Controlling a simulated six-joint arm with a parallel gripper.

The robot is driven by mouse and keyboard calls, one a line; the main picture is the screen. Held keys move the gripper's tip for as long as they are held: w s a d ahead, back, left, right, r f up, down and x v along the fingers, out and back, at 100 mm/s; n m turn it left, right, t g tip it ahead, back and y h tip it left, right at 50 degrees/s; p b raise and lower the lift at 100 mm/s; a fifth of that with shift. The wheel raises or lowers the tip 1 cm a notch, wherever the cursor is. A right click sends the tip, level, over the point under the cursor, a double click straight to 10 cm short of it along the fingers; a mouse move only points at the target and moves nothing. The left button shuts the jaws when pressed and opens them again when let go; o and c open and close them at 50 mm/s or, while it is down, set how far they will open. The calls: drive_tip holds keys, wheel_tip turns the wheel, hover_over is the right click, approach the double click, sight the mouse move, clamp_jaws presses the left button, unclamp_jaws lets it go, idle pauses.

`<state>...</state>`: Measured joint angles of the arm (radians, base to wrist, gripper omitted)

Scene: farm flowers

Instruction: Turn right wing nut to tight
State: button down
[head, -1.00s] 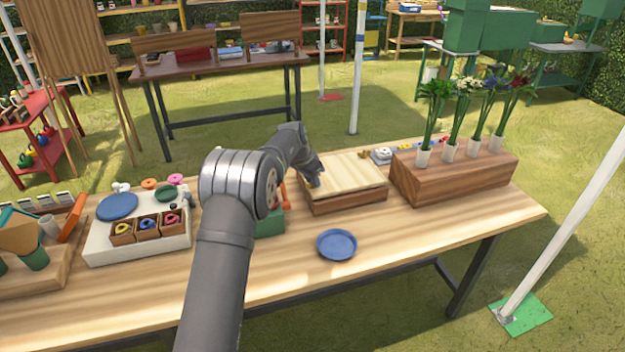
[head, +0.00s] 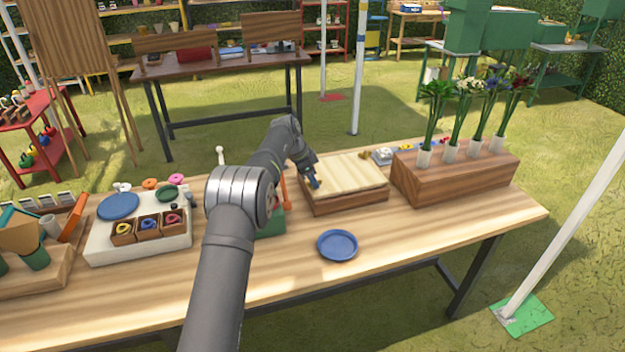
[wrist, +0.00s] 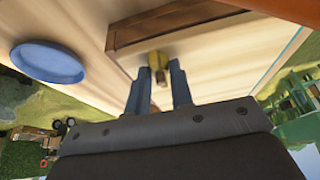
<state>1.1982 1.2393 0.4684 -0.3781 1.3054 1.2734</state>
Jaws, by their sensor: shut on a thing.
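A wooden press (head: 345,198) with a pale top board lies on the table, and also shows in the wrist view (wrist: 195,19). My gripper (head: 315,185) is at the left edge of its top board in the head view. In the wrist view its two blue fingers (wrist: 160,78) are on either side of a small brass wing nut (wrist: 157,60), shut on it. The fingers and the angle hide how its wings are turned. A second brass-coloured piece (head: 363,155) shows at the far edge of the board.
A blue plate (head: 337,245) lies in front of the press, also in the wrist view (wrist: 45,60). A wooden block (head: 455,178) with several flower tubes stands to the right. A white tray (head: 140,250) with small boxes is at left. The table's front right is clear.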

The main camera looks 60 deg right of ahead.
drive_tip(key=shift+d+r, duration=0.1)
drive_tip(key=shift+r, duration=0.2)
drive_tip(key=c, duration=1.5)
unclamp_jaws()
drive_tip(key=shift+o, duration=1.2)
drive_tip(key=shift+f, duration=0.1)
drive_tip(key=v, duration=1.7)
drive_tip(key=shift+w, duration=0.2)
